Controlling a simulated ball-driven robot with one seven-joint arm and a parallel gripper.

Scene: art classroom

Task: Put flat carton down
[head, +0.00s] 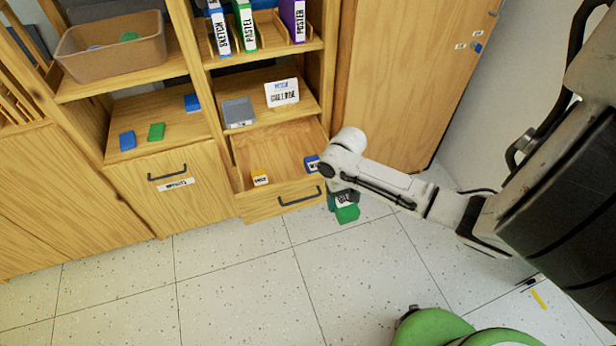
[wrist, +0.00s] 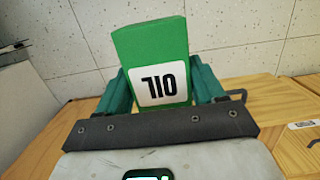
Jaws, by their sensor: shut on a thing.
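The flat carton is green with a white label reading OIL, upside down in the wrist view (wrist: 150,45). My gripper (wrist: 160,78) has its teal fingers on both sides of the carton and is shut on it. In the head view the carton (head: 348,214) hangs below my gripper (head: 341,200), just right of the open drawer's front, over the pale floor. My wrist hides part of the gripper there. I cannot tell the carton's exact height above the floor.
The open drawer (head: 262,208) holds a yellow box (head: 260,178) and a blue box (head: 311,164). Shelves above hold a grey box (head: 238,112), a white card (head: 282,92), binders (head: 244,25) and a brown bin (head: 112,48). The floor (head: 235,290) in front is clear.

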